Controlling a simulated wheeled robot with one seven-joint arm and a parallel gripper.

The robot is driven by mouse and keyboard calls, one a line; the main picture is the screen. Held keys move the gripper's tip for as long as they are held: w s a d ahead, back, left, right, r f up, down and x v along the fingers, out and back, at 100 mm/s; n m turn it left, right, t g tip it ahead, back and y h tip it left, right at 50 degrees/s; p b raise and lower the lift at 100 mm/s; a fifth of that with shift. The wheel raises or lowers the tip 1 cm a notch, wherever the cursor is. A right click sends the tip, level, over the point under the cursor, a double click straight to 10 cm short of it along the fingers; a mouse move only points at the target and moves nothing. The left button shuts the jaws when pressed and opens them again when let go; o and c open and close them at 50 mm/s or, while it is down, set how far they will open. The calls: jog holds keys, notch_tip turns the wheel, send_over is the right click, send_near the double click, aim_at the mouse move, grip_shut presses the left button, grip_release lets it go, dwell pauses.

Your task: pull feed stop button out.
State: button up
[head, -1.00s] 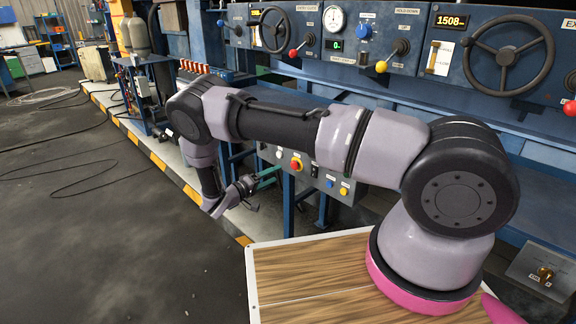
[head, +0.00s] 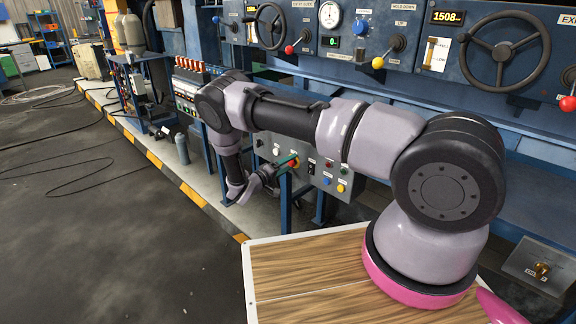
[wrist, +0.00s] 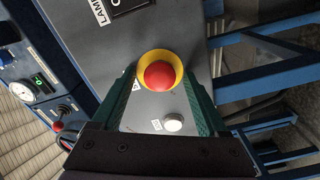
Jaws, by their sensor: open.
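The feed stop button is a round red knob in a yellow collar on a grey control box. In the wrist view the button (wrist: 159,75) faces me, centred between the two green fingers of my gripper (wrist: 158,88). The fingers are open, one on each side of the yellow collar; I cannot tell whether they touch it. In the head view my gripper (head: 288,163) is at the front of the grey box (head: 338,178), its fingers partly covering the button. The button's own label is not readable.
A white button (wrist: 173,122) sits beside the red one on the same box. A black switch (head: 311,168) and several coloured buttons are to its right in the head view. Blue frame bars (wrist: 285,48) run past the box, with open floor (head: 90,220) at left.

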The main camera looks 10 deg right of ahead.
grip_shut()
dwell(1.4)
